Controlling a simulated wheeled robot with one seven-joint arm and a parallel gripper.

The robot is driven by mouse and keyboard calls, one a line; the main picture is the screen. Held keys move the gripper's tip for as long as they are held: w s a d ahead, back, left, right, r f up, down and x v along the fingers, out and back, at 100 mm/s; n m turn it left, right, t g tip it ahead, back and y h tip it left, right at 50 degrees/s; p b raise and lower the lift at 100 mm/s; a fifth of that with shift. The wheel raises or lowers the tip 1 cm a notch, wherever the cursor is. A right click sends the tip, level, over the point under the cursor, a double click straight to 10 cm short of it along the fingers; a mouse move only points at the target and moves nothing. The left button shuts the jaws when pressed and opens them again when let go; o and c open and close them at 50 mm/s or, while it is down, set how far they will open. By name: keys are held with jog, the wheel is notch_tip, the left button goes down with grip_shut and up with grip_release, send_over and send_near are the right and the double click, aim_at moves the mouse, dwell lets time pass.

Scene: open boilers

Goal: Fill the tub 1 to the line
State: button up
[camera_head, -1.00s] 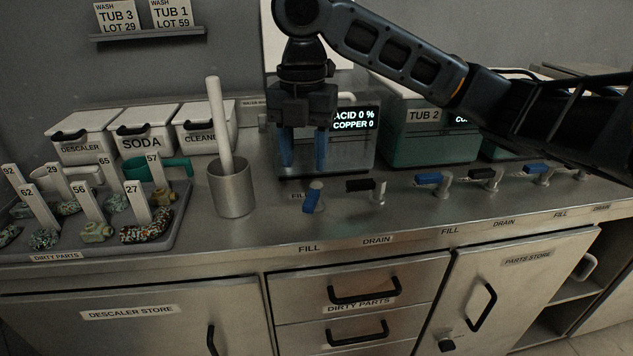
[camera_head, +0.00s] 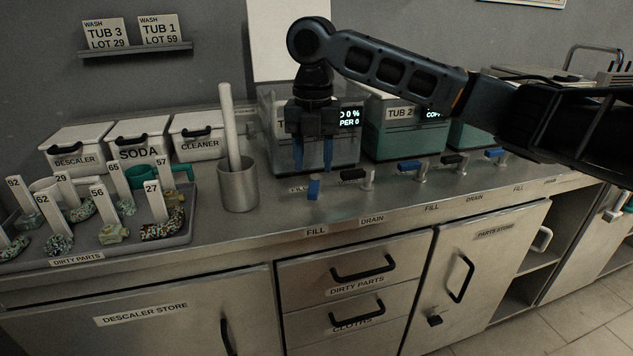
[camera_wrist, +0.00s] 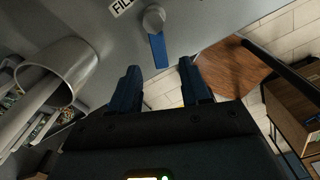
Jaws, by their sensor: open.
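Tub 1 (camera_head: 346,149) stands behind my gripper, with its label partly hidden. Its dark display (camera_head: 349,117) is partly covered by my gripper. The ends of its two lines read 0 % and 0. The blue fill handle (camera_head: 314,189) is on the counter in front of the tub. My gripper (camera_head: 313,166) points down with two blue fingers apart and empty, just above and behind that handle in the picture. In the wrist view the handle (camera_wrist: 158,50) lies beyond the open fingertips (camera_wrist: 160,78), apart from them. The water level and fill line cannot be made out.
The black drain handle (camera_head: 353,174) is close to the right of the fill handle. A metal cup (camera_head: 238,190) with a tall pestle-like rod stands to the left. Tub 2 (camera_head: 392,140) and more handles are to the right. A dirty parts tray (camera_head: 180,240) is at the left.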

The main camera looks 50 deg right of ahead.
aim_at(313, 187)
jog(key=shift+a+f, duration=0.1)
jog(key=shift+f, duration=2.5)
jog(key=shift+c, duration=0.5)
grip_shut()
